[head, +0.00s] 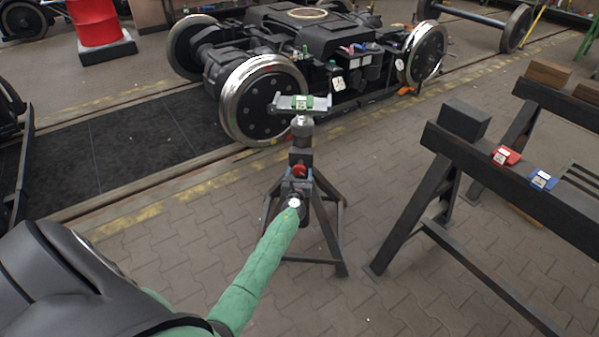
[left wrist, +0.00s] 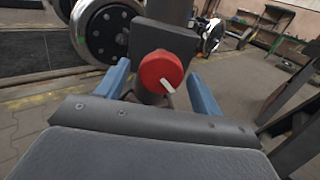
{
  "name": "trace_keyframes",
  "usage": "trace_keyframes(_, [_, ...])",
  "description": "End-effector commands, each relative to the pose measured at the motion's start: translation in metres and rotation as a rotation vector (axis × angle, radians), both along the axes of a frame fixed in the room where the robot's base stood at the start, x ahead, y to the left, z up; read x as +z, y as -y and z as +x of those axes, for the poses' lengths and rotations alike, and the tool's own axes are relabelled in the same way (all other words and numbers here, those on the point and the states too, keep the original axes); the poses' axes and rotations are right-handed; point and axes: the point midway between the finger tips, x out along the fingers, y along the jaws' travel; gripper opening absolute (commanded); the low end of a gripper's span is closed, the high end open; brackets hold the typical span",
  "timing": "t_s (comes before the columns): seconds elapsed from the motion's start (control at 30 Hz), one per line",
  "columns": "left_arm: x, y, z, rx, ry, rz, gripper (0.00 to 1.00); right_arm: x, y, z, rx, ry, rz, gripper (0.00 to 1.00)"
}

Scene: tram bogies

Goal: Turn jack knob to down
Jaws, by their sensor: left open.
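The jack (head: 302,135) stands upright on splayed dark legs in the middle of the head view. Its red knob (head: 299,171) faces me on the column. In the left wrist view the knob (left wrist: 160,72) is round, with a white pointer mark at its lower right, pointing down and to the right. My left gripper (head: 298,176) is at the knob, at the end of the green-sleeved arm. In the left wrist view its blue fingers (left wrist: 159,77) are open, one on each side of the knob, with gaps showing. My right gripper is not in view.
A black bogie (head: 300,35) with shiny wheels stands on rails behind the jack. A dark trestle (head: 450,150) with a red and a blue item on it is at the right. A red drum (head: 98,20) stands at the back left. Paved floor around the jack is clear.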

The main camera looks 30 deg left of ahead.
Motion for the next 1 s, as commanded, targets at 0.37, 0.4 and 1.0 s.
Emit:
trace_keyframes(0.37, [-0.0001, -0.0074, 0.0147, 0.000, 0.000, -0.001, 0.67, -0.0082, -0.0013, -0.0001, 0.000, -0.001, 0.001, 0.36])
trace_keyframes(0.4, [0.0000, -0.0074, 0.0146, 0.000, 0.000, -0.001, 0.67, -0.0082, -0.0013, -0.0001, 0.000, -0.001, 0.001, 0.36])
trace_keyframes(1.0, [-0.0012, -0.0070, 0.0144, 0.000, 0.010, -0.021, 0.24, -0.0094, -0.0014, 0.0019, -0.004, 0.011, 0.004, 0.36])
